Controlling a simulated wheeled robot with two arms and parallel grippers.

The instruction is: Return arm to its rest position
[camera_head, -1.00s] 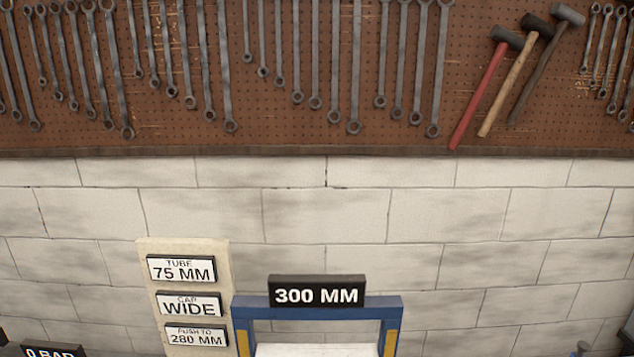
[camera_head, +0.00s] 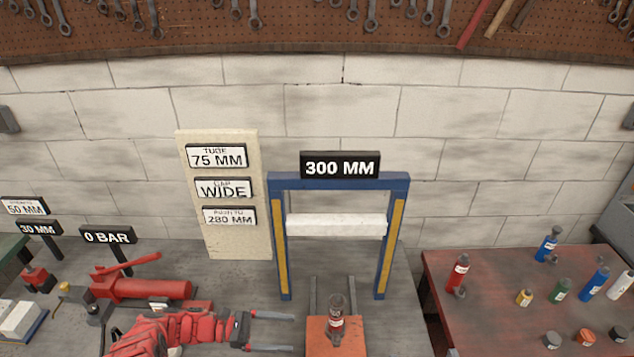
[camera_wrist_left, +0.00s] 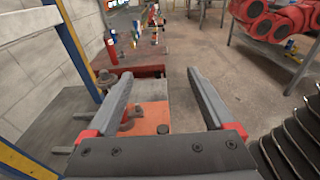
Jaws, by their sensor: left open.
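My left arm (camera_head: 165,335) comes in from the lower left in the head view, red with a dark wrist. Its gripper (camera_head: 290,332) points right, with its two grey fingers apart and nothing between them. My right gripper is not in view.
A blue press frame (camera_head: 280,240) with a white crossbar stands behind the orange block. A red pump (camera_head: 150,289) lies at left by the "0 BAR" sign (camera_head: 108,235). A red table (camera_head: 480,325) with several bottles is at right, across a gap.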

